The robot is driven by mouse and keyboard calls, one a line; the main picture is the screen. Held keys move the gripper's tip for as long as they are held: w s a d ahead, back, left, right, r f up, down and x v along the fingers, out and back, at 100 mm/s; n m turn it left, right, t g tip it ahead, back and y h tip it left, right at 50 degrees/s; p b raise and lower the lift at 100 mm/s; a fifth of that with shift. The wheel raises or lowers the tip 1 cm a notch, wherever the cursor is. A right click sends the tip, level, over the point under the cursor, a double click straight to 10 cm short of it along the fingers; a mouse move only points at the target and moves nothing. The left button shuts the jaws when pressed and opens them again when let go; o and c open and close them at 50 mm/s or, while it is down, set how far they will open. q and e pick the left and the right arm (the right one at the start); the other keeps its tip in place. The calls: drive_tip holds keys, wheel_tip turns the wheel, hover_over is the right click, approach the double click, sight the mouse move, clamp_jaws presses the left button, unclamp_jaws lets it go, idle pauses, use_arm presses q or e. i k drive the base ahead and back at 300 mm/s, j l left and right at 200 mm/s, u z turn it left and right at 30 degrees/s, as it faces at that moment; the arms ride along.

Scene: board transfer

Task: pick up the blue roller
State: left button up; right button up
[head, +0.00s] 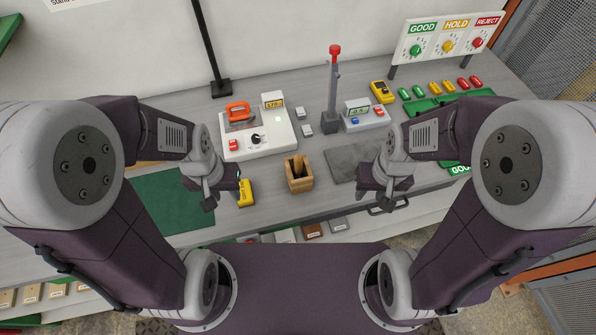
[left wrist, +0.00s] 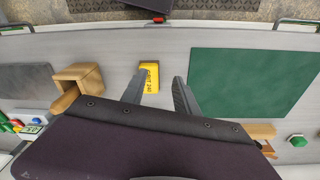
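I cannot make out a blue roller in either view. My left gripper (head: 212,200) hangs over the front of the bench, just left of a yellow block with dark lettering (head: 246,193). In the left wrist view its two fingers (left wrist: 159,80) stand apart and nothing is held between them. The yellow block (left wrist: 149,76) lies on the bench below, seen between the fingertips. My right gripper (head: 386,195) is above the bench's front right, near a grey mat (head: 354,166); its finger gap is unclear.
A wooden holder (head: 299,174) stands between the grippers. A green mat (head: 172,203) lies at left. Behind are a white device with an orange handle (head: 258,138), a red-topped lever (head: 334,90) and a green tray (head: 425,104). A sign panel (head: 446,38) stands at back right.

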sight(298, 159)
drive_tip(key=l, duration=1.3)
